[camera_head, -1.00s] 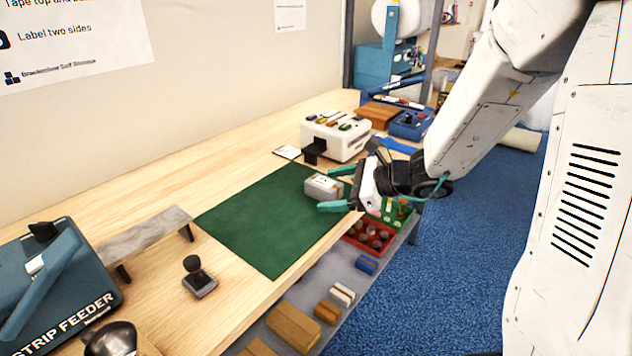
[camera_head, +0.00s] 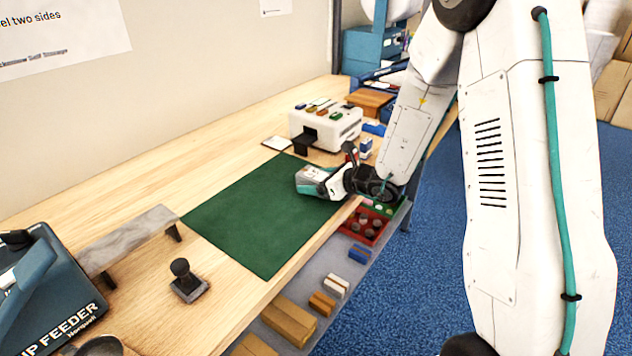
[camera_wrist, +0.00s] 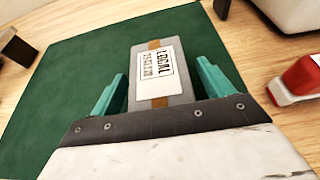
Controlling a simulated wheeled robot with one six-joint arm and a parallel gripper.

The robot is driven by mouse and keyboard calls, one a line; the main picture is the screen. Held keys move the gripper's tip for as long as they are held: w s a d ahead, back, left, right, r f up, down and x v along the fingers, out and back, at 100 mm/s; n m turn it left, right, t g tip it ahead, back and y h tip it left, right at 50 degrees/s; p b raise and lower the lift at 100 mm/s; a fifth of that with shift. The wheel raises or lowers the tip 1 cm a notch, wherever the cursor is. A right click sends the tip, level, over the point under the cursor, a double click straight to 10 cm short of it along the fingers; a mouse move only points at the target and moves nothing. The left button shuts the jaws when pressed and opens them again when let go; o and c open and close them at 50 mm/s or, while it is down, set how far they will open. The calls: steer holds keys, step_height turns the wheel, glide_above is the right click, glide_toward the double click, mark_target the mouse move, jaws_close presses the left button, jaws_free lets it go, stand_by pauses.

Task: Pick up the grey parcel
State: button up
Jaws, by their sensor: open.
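The grey parcel (camera_wrist: 160,95) lies on the green mat (camera_head: 245,222), with a brown tape band and a white label reading LOCAL. In the head view the parcel (camera_head: 309,174) is near the mat's far right part. My gripper (camera_wrist: 160,92) is open, with one teal finger on each side of the parcel in the wrist view. A gap shows between the parcel and each finger there. In the head view my gripper (camera_head: 312,183) is low over the mat, and its fingers partly hide the parcel.
A white machine (camera_head: 325,127) stands behind the mat. A hand stamp (camera_head: 187,281) and a grey raised strip (camera_head: 125,240) are at the left, beside the blue strip feeder (camera_head: 45,300). A red tray (camera_head: 364,228) and several small blocks lie on the lower shelf.

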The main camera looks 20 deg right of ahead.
steer(key=shift+w+a+f, duration=0.15)
steer(key=shift+w+a, duration=0.05)
steer(key=shift+w, duration=0.1)
steer(key=c, duration=1.2)
